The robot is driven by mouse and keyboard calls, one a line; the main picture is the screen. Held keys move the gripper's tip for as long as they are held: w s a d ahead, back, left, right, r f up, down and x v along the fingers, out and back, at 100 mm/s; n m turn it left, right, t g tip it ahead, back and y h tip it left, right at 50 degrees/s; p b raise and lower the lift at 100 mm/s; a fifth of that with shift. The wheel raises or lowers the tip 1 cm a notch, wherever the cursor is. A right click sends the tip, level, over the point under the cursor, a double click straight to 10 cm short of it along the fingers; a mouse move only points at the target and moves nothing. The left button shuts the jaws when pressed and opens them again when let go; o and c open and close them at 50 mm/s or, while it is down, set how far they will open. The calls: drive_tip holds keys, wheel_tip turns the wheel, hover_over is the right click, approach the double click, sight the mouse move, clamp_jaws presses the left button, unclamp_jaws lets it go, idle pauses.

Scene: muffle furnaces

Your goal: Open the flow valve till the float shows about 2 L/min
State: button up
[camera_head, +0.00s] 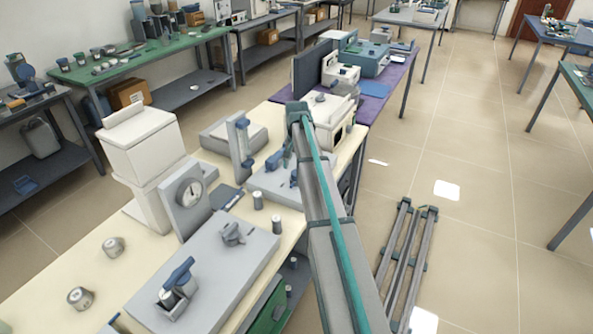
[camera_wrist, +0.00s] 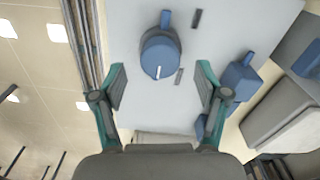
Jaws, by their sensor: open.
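In the wrist view a round blue knob (camera_wrist: 160,56) with a white mark sits on a light grey panel (camera_wrist: 128,22). My gripper (camera_wrist: 161,82) is open and empty, its two fingers spread on either side below the knob, not visibly touching it. A second blue fitting (camera_wrist: 238,78) lies right of the right finger. In the head view an upright flow tube unit (camera_head: 240,146) stands on the bench beside a grey base with a blue part (camera_head: 273,160). Its float and scale are too small to read. My arm hides most of my gripper there.
A white box-shaped unit (camera_head: 143,143), a dial gauge (camera_head: 189,191) and a grey plate with a blue-handled fitting (camera_head: 205,268) share the cream bench. Small metal cups (camera_head: 113,245) stand at its left. A white appliance (camera_head: 335,108) is behind my arm. Tiled floor is open to the right.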

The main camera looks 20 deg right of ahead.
drive_tip(key=shift+f, duration=1.65)
drive_tip(key=c, duration=1.2)
drive_tip(key=shift+o, duration=0.2)
drive_tip(key=shift+n, duration=0.3)
drive_tip(key=n, duration=0.9)
drive_tip(key=shift+d+n, duration=0.15)
drive_tip(key=shift+n, duration=0.25)
